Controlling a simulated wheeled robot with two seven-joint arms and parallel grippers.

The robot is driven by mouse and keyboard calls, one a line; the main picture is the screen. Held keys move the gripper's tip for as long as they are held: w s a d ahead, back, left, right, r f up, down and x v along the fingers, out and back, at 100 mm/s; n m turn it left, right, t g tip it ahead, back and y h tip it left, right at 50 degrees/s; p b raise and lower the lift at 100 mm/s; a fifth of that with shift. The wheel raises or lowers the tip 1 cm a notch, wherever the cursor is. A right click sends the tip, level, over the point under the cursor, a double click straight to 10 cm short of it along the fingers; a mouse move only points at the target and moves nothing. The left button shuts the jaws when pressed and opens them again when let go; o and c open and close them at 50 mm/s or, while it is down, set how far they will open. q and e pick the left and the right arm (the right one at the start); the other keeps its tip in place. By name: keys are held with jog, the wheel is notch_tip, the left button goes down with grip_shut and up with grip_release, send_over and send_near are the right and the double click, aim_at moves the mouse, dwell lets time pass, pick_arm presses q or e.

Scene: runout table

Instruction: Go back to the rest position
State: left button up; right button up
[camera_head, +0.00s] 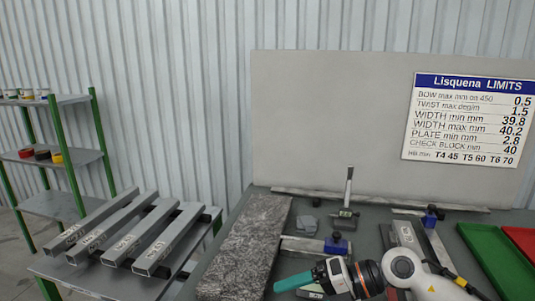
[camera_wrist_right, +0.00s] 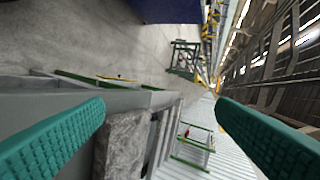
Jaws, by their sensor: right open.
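My right gripper (camera_head: 292,284) comes in from the lower right of the head view on its white arm, with its teal fingers pointing left over the front of the table (camera_head: 375,240). In the right wrist view the right gripper (camera_wrist_right: 160,105) has its two teal fingers wide apart with nothing between them. The wrist camera looks across the room, with the table and granite slab at lower left. My left gripper is in neither view.
The granite slab (camera_head: 245,250) lies left of the right gripper. A height gauge (camera_head: 347,200) stands behind it. Several metal bars (camera_head: 160,240) rest on a side stand at left, before a green shelf (camera_head: 60,155). A green tray (camera_head: 495,258) is at right.

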jog(key=s+a+r+m+t+y, duration=0.1)
jog(key=a+r+m+t+y, duration=0.25)
jog(key=a+r+y, duration=0.2)
jog(key=w+d+r+m+t+h, duration=0.1)
jog(key=w+d+r+m+t, duration=0.2)
jog(key=m+t, duration=0.7)
jog(key=s+d+f+m+t+h, duration=0.2)
jog(key=s+d+f+m+h, duration=0.1)
jog(key=d+f+m+h, duration=1.3)
jog(key=s+d+f+m+g+h, duration=0.1)
jog(key=s+f+m+g, duration=0.2)
jog(key=s+f+g, duration=0.65)
jog(key=s+f+m+g, duration=0.2)
jog(key=s+f+g, duration=0.3)
jog(key=s, duration=0.8)
notch_tip(320, 180, down, 27)
jog(key=s, duration=0.2)
jog(key=s+d+f+g, duration=0.1)
jog(key=s+d+f, duration=0.2)
jog(key=s+f, duration=1.2)
jog(key=shift+s, duration=0.25)
jog(key=shift+f+h, duration=0.1)
jog(key=shift+h, duration=0.15)
